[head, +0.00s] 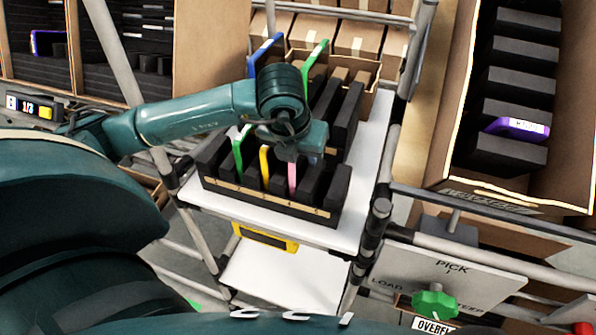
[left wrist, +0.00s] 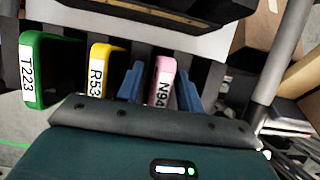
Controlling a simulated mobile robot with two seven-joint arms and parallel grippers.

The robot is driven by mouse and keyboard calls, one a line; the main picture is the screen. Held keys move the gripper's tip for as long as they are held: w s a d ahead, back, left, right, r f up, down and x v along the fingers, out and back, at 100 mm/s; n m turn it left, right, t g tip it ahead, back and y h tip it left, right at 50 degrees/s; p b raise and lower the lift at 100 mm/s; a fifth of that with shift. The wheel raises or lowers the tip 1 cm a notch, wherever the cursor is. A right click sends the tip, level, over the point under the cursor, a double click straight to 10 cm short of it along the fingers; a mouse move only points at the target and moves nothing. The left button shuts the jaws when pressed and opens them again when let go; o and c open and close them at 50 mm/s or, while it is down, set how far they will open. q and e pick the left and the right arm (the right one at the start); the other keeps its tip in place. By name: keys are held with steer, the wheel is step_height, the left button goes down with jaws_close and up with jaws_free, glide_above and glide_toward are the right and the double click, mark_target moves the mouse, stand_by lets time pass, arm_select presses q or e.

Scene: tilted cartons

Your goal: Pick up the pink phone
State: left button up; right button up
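The pink phone (head: 292,178) stands on edge in a slot of the dark foam rack, in the front row. In the left wrist view the pink phone (left wrist: 165,65) carries a white label that starts "N94". My left gripper (head: 294,155) is right above it and hides part of it. In the left wrist view the two blue fingers of my left gripper (left wrist: 161,88) are apart, one on each side of the phone, with small gaps visible. My right gripper is not in view.
A yellow phone (head: 265,165) and a green phone (head: 238,155) stand to the left in the same row. Blue (head: 262,52) and green phones stand behind. The rack sits on a white shelf (head: 365,180). A tilted carton (head: 445,110) with a purple phone (head: 517,127) is at right.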

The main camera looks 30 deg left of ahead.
arm_select(q)
jaws_close()
steer(key=shift+r, duration=0.2)
stand_by(0.3)
